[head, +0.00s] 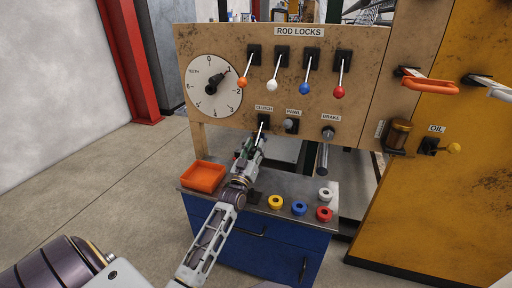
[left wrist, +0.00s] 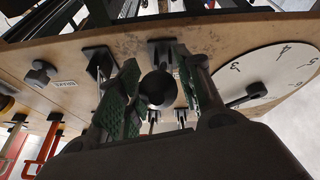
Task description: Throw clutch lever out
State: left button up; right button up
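The clutch lever (head: 262,129) stands out from the panel under the CLUTCH label, its black mount on the board. My left gripper (head: 250,150) reaches up to it from below in the head view. In the left wrist view a round black knob (left wrist: 157,88) sits between the two green-padded fingers of the left gripper (left wrist: 160,95). The fingers stand apart on either side of the knob, with gaps visible. The lever's shaft behind the knob is mostly hidden. My right gripper is in neither view.
The panel (head: 222,130) carries a dial (head: 213,87), coloured rod-lock levers, a pawl knob (head: 290,125) and a brake lever (head: 323,155). Below, a blue cabinet (head: 270,255) holds an orange tray (head: 203,177) and several coloured rings. Floor at the left is clear.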

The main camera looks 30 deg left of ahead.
pick_arm(q)
jog(key=shift+w+a+r, duration=0.1)
jog(key=shift+w+r, duration=0.15)
jog(key=shift+w, duration=0.25)
jog(key=shift+c, duration=0.3)
jog(key=c, duration=0.7)
jog(key=shift+f, duration=0.1)
grip_shut()
